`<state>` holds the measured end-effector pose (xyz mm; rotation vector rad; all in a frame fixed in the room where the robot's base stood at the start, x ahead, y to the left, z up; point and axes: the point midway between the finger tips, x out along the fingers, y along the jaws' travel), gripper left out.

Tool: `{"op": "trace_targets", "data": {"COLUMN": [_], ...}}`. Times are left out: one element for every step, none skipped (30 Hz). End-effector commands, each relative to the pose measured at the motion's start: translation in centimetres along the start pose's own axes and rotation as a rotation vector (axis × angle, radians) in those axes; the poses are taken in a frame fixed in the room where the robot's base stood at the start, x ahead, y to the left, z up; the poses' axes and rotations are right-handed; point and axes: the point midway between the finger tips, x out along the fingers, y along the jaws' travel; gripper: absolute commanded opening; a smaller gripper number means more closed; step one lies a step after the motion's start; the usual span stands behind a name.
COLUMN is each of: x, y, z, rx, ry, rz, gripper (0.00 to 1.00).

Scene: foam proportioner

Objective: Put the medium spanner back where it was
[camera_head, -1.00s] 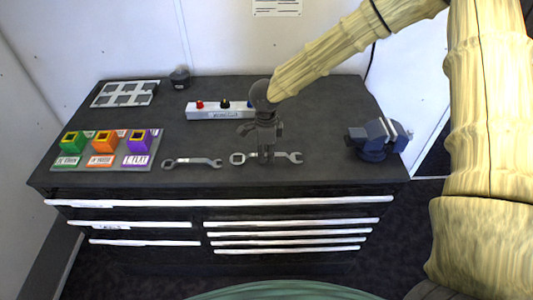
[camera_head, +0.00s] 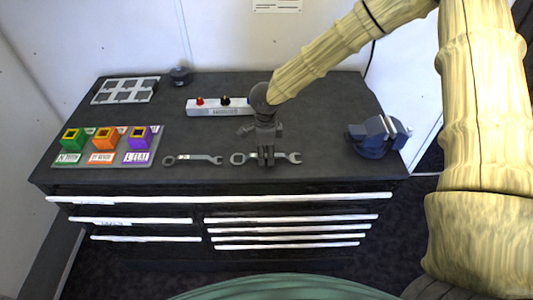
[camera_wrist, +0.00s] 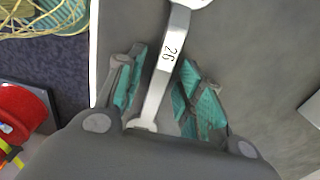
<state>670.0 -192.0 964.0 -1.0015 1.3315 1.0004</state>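Two grey spanners lie on the dark bench top, a smaller left spanner (camera_head: 192,159) and a longer right spanner (camera_head: 292,157). I cannot tell from size alone which is the medium one. My gripper (camera_head: 265,160) points down over the middle of the right spanner. In the wrist view this spanner's handle (camera_wrist: 166,68), marked 26, runs between the two teal-padded fingers of my gripper (camera_wrist: 164,92). The fingers are apart, with gaps beside the handle. The spanner's near end is partly hidden by my gripper's body.
Green, orange and purple bins (camera_head: 103,139) stand on a labelled tray at left. A grey grid tray (camera_head: 125,91) and a small dark object (camera_head: 180,76) are behind. A white box with knobs (camera_head: 212,108) stands behind my gripper. A blue vise (camera_head: 376,137) is at right.

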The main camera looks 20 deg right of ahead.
Motion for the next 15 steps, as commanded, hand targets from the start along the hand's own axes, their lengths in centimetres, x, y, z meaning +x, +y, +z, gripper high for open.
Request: {"op": "trace_targets", "data": {"x": [-0.2,-0.3,-0.6,-0.9,-1.2,-1.7,-2.1,-2.6,-3.2,-3.8,-4.4,-5.1,-5.6,-6.2,-6.9], "y": [0.0,0.0,-0.1,-0.1,-0.1,-0.1,-0.1,-0.1,-0.1,-0.1,-0.1,-0.1,-0.1,-0.1,-0.1], "z": [0.0,0.0,0.0,0.0,0.0,0.0,0.0,0.0,0.0,0.1,0.1,0.1,0.0,0.0,0.0], "rx": [0.000,0.001,0.001,0.002,0.002,0.002,0.002,0.001,0.001,0.001,0.001,0.002,0.002,0.001,0.000], "ry": [0.000,-0.001,-0.001,-0.001,-0.001,-0.002,-0.003,-0.002,-0.002,-0.003,-0.002,-0.003,-0.003,-0.002,-0.003], "rz": [-0.001,-0.001,-0.001,-0.002,-0.002,-0.003,-0.003,-0.003,-0.002,-0.003,-0.004,-0.003,-0.002,-0.002,-0.003], "gripper": [0.37,0.37,0.37,0.37,0.37,0.37,0.37,0.37,0.37,0.37,0.37,0.37,0.37,0.37,0.37]}}
